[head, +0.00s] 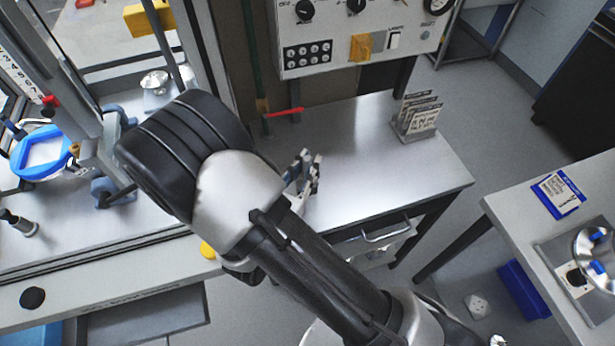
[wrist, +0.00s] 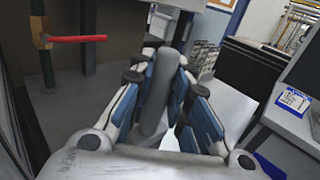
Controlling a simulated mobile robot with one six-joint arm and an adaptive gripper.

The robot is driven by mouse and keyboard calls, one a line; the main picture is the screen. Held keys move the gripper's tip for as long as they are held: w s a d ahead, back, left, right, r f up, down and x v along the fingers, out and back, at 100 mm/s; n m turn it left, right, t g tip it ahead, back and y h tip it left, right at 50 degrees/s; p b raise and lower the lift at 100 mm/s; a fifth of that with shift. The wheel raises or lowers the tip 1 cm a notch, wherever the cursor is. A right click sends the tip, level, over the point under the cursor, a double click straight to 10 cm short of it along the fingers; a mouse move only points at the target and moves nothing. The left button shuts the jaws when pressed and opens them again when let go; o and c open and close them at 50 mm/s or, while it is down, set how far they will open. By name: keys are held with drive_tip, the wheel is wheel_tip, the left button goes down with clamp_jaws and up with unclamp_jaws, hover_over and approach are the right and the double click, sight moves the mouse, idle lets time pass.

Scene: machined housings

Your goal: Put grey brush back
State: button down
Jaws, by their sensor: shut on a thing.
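My gripper (head: 304,175) is over the metal side table in the head view, partly behind my own arm. In the wrist view my gripper (wrist: 172,78) is shut on a grey, rounded, bar-like thing that I take for the grey brush (wrist: 154,105). The brush points away from the wrist between the blue-padded fingers. Its bristles cannot be made out, and the fingers hide part of it. In the head view the brush cannot be told apart from the fingers. I cannot make out a holder for it.
The metal side table (head: 375,150) is mostly clear, with a card rack (head: 418,118) at its back right. A control panel (head: 350,40) hangs above it. A red lever (head: 283,112) sticks out at the back left. The machine enclosure with a blue-rimmed part (head: 40,152) is at left.

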wheel_tip(320, 180, down, 4)
drive_tip(key=shift+f+b, duration=0.1)
drive_tip(key=shift+b, duration=0.45)
drive_tip(key=c, duration=2)
unclamp_jaws()
drive_tip(key=o, duration=0.5)
drive_tip(key=shift+o, duration=0.2)
